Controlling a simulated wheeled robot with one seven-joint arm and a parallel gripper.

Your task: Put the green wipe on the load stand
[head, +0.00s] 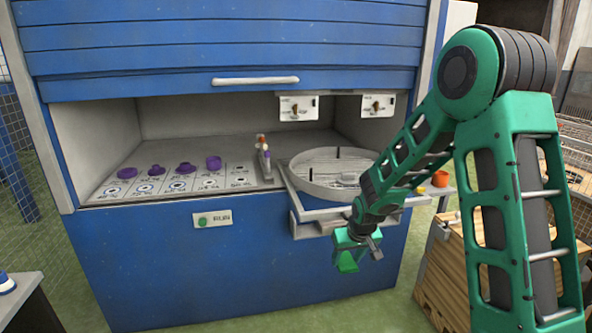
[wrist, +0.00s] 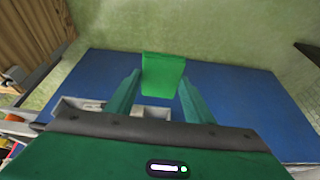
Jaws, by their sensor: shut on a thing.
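The green wipe (head: 347,263) hangs from my gripper (head: 352,240) in front of the blue cabinet, below the round turntable. In the wrist view the wipe (wrist: 162,75) sits between the two green fingers, its far end sticking out past the tips. My gripper is shut on it and holds it in the air. No part is clearly marked as the load stand, so I cannot tell which one it is.
A round grey turntable (head: 325,187) sits on a rail frame at the cabinet opening. Purple knobs (head: 157,170) stand on the panel at left. A wooden crate (head: 440,270) and an orange cup (head: 440,178) are at right. Open green floor (head: 330,318) lies in front.

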